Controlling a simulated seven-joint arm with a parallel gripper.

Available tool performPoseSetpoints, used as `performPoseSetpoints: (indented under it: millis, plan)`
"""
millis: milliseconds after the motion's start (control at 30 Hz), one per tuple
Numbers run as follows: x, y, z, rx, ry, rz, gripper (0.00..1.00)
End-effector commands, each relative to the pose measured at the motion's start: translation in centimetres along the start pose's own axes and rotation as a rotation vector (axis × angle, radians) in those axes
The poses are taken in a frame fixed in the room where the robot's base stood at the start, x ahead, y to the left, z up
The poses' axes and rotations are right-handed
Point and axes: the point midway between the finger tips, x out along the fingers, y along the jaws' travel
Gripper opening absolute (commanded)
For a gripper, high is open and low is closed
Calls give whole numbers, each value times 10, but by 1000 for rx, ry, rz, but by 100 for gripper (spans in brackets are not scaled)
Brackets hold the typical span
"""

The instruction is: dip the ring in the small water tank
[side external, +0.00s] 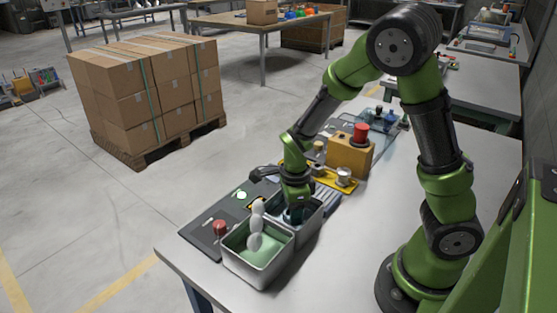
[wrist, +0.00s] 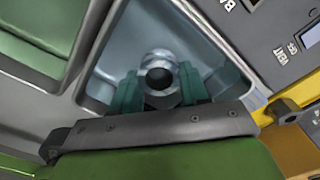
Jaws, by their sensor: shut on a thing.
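My gripper (side external: 294,214) points down into the small grey metal tank (side external: 319,220) in the side external view. In the wrist view its two teal fingers (wrist: 160,91) are closed on the sides of a shiny metal ring (wrist: 156,59) with a dark hole. The ring is down inside the tank, between pale blue-grey sloping walls (wrist: 213,57). I cannot tell where the water surface is or whether the ring is touching it. In the side external view the ring is hidden by my gripper and the tank wall.
A second metal tank (side external: 259,273) with a green inside adjoins in front; a white rounded shape (side external: 255,225) shows over it. A dark panel with a red button (side external: 220,227) lies left. A yellow box with a red button (side external: 350,155) stands behind. The table's right side is clear.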

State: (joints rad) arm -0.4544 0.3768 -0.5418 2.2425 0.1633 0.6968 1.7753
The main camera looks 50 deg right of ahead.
Motion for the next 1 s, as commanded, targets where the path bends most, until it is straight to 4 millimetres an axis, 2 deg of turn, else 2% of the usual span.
performPoseSetpoints:
  millis: [1000]
  plan:
    - [-5,0,0,1,-1,-1,13]
